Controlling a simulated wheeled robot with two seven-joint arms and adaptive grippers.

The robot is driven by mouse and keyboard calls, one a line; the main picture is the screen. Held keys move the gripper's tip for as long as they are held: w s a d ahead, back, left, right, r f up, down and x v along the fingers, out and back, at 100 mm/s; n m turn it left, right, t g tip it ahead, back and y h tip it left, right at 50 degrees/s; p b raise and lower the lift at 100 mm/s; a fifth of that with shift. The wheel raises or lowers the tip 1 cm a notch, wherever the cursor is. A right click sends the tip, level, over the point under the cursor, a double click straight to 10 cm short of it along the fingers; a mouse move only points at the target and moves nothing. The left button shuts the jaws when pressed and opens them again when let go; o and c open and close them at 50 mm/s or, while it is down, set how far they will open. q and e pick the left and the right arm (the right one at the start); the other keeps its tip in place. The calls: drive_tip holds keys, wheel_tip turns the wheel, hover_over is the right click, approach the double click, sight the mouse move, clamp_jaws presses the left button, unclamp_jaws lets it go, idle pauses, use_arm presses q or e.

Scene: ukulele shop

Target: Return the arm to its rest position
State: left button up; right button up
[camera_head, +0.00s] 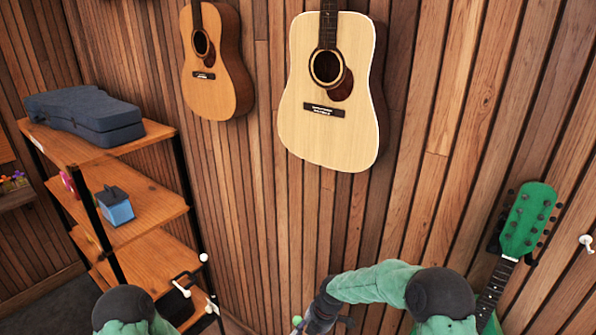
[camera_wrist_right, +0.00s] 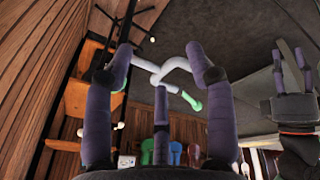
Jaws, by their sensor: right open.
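My right arm comes in from the lower right in the head view, and its dark gripper (camera_head: 322,312) is partly cut off by the bottom edge. In the right wrist view my right gripper (camera_wrist_right: 158,52) is open, its purple fingers spread. A pale forked hook (camera_wrist_right: 178,68) with a green tip shows between the fingers in that view; I cannot tell how far off it is. My left gripper (camera_wrist_right: 290,58) shows at the right of the wrist view, its fingers apart and seemingly empty. In the head view only a rounded part of my left arm shows at the bottom.
A wooden shelf (camera_head: 155,207) at left carries a dark case (camera_head: 88,115) and a blue box (camera_head: 115,206). White hooks (camera_head: 183,285) stick out beside it. Two guitars (camera_head: 215,85) (camera_head: 350,120) hang on the slatted wall. A green-headed instrument (camera_head: 527,222) hangs close to my right arm.

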use_arm(q)
wheel_tip(320, 180, down, 2)
drive_tip(key=shift+f+b, duration=0.2)
drive_tip(key=shift+b, duration=0.9)
use_arm(e)
drive_tip(key=s+d+f+m, duration=0.2)
drive_tip(key=s+f+m, duration=0.3)
drive_tip(key=s+m, duration=0.3)
drive_tip(key=s+d+f+m, duration=0.2)
drive_tip(key=s+f+m, duration=0.3)
drive_tip(key=s+m, duration=0.4)
drive_tip(key=s+d+f+m+y, duration=0.1)
drive_tip(key=s+d+f+m, duration=0.1)
drive_tip(key=s+f+m, duration=0.4)
drive_tip(key=s+m, duration=0.3)
drive_tip(key=s, duration=0.1)
drive_tip(key=shift+s, duration=0.3)
drive_tip(key=shift+a+f, duration=0.1)
